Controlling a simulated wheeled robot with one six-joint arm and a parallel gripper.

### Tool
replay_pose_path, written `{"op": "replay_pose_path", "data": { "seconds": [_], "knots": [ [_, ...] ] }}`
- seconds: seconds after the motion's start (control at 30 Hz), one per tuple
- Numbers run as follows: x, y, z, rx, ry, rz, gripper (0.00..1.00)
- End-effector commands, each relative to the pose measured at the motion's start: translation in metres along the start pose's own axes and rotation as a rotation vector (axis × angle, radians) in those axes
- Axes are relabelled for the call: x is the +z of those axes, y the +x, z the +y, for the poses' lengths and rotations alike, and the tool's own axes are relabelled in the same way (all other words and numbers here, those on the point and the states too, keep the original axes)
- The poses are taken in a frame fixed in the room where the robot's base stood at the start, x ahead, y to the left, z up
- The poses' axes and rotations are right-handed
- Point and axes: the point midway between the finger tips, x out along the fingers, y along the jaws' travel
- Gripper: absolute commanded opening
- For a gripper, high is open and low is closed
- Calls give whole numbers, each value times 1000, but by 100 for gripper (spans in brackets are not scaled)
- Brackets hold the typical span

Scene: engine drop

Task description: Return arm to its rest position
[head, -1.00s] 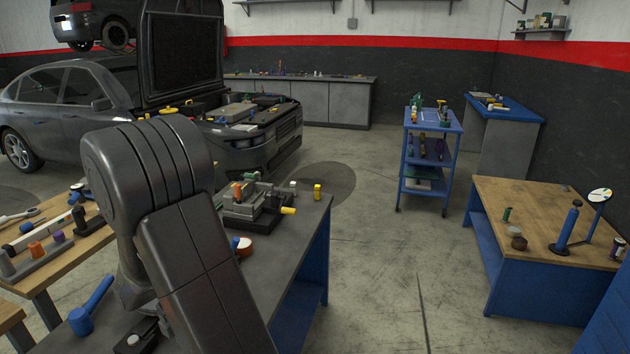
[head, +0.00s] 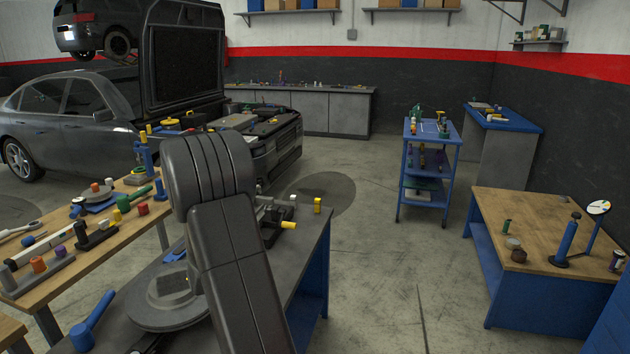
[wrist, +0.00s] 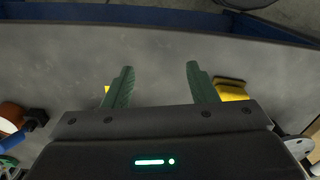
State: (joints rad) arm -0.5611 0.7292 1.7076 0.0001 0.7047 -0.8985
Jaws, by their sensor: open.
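My gripper (wrist: 158,82) shows in the wrist view with its two green fingers apart and nothing between them. The fingers point over a bare stretch of the grey table top (wrist: 155,45), toward its blue edge. A yellow piece (wrist: 230,90) lies just right of the right finger, and a sliver of yellow shows by the left finger. In the head view my arm stands over the grey table (head: 312,225) and hides its middle. The gripper itself is hidden there.
A wooden bench (head: 62,272) with several tools and coloured pegs is at left. A car (head: 60,125) with raised hood stands behind. A yellow block (head: 317,205) stands on the table's far edge. A blue cart (head: 428,165) and wooden table (head: 540,222) are at right, with open floor between.

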Motion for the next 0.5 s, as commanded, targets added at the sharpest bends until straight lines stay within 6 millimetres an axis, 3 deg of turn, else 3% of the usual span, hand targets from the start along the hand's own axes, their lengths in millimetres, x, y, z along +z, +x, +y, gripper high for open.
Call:
{"op": "replay_pose_path", "data": {
  "seconds": [0.5],
  "knots": [
    [60, 6, 38, 0, 544, 0, 52]
  ]
}}
